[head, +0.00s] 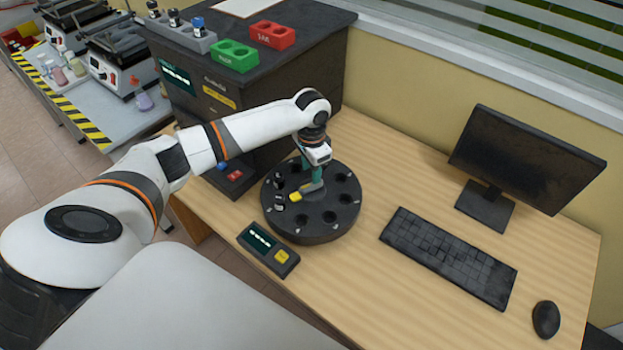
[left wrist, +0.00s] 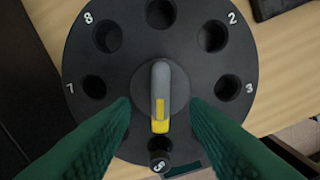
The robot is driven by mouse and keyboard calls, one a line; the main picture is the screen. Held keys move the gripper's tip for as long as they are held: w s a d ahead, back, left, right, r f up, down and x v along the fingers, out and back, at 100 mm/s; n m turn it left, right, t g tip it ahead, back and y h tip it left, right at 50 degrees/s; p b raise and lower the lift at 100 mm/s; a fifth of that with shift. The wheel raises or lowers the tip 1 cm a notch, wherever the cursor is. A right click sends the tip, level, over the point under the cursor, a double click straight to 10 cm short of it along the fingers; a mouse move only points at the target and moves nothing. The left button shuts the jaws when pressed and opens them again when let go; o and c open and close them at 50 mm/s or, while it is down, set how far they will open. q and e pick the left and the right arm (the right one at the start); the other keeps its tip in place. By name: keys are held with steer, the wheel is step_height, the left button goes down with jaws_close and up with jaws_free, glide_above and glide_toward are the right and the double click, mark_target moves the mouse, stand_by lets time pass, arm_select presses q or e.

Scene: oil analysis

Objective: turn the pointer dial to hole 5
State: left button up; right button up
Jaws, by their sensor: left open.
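The round black disc (head: 330,222) stands on the wooden desk and has holes around its rim. In the left wrist view the disc (left wrist: 130,70) carries the numbers 8, 2, 3 and 7. The grey pointer dial (left wrist: 160,78) with a yellow tip is at its centre. The tip points down the picture at the bottom hole, whose mark looks like a 5. In the head view its yellow tip (head: 295,197) points to the lower left. My left gripper (head: 312,178) is over the disc, its green fingers (left wrist: 160,108) open on either side of the pointer, with gaps. They hide the lower side holes.
A small box with a screen and yellow button (head: 268,248) sits in front of the disc. A dark cabinet (head: 270,100) stands behind it, bearing green and red racks. A keyboard (head: 448,256), monitor (head: 527,158) and mouse (head: 546,319) are on the right.

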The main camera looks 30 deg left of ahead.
mark_target(311, 184)
arm_select(q)
step_height(311, 184, up, 7)
steer(key=shift+f+b, duration=0.2)
steer(key=shift+b, duration=0.2)
steer(key=shift+f, duration=0.1)
